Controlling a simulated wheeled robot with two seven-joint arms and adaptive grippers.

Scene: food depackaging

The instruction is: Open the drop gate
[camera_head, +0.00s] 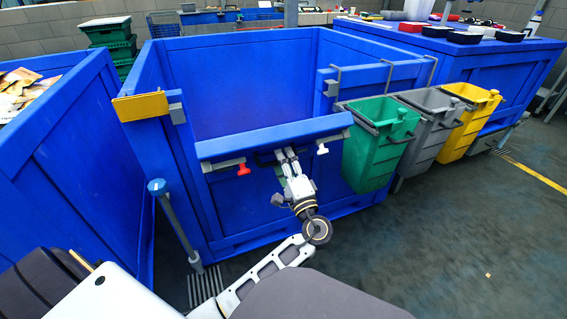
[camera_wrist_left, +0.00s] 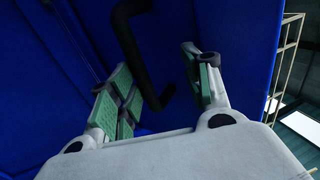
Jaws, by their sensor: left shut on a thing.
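The drop gate is a blue panel (camera_head: 275,136) at the front of the large blue bin, and it looks tilted, with its top edge toward me. A black handle (camera_wrist_left: 130,45) is fixed to it; in the head view the handle is mostly hidden behind my fingers. My left gripper (camera_head: 287,157) is at the gate's lower middle, and its green-padded fingers (camera_wrist_left: 160,90) are on either side of the handle, shut on it. A red knob (camera_head: 244,170) and a white knob (camera_head: 322,149) sit below the gate's left and right parts. My right gripper is not in view.
Green (camera_head: 381,145), grey (camera_head: 436,125) and yellow (camera_head: 472,115) small bins hang to the right of the gate. A yellow plate (camera_head: 140,106) is on the left post. A blue-topped post (camera_head: 174,220) stands front left. Floor at the right is clear.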

